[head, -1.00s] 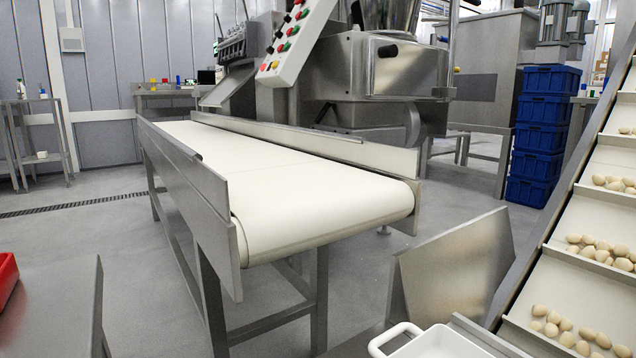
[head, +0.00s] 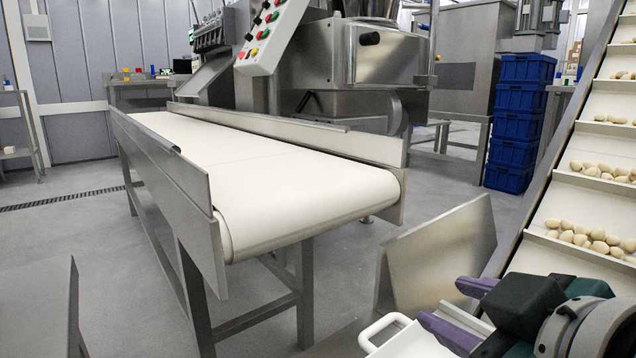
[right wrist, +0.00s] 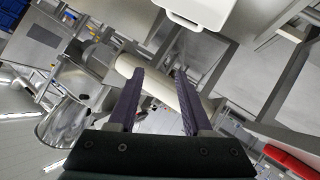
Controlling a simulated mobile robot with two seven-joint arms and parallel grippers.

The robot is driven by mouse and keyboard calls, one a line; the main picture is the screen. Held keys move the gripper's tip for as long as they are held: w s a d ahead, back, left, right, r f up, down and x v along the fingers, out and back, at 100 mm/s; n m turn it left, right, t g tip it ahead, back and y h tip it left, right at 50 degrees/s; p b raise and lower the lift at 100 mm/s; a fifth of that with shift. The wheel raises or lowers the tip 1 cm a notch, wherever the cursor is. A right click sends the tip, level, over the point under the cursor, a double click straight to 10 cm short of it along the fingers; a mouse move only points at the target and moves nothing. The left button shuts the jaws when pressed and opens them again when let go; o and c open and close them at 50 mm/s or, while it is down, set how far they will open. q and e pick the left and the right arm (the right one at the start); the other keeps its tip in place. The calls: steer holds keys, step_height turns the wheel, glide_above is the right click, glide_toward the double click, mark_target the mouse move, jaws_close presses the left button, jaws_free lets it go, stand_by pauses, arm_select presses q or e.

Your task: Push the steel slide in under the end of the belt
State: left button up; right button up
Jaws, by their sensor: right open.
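The white conveyor belt (head: 290,190) runs toward me, and its rounded near end (head: 310,220) stands over open floor. A tilted steel plate (head: 440,255), which looks like part of the steel slide, stands to the right of the belt end, apart from it. Its lower part is cut off or hidden. My right gripper (head: 460,306) is at the lower right, open and empty, in front of the plate and over a white tray with a handle (head: 385,328). In the right wrist view its open fingers (right wrist: 158,72) frame the pale belt end, with nothing between them. My left gripper is out of view.
A sloping conveyor with pale dough pieces (head: 590,235) rises along the right. Blue crates (head: 515,120) are stacked behind. A steel table corner (head: 40,310) is at the lower left. A red container (right wrist: 290,160) shows in the right wrist view.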

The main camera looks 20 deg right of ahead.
steer(key=w+a+r+n+t+y, duration=0.2)
steer(key=w+a+r+n+t, duration=0.2)
steer(key=r, duration=0.5)
steer(key=shift+w+r+n+t+y, duration=0.4)
steer(key=shift+w+n+t, duration=0.3)
steer(key=shift+w+t, duration=0.25)
steer(key=shift+a, duration=0.1)
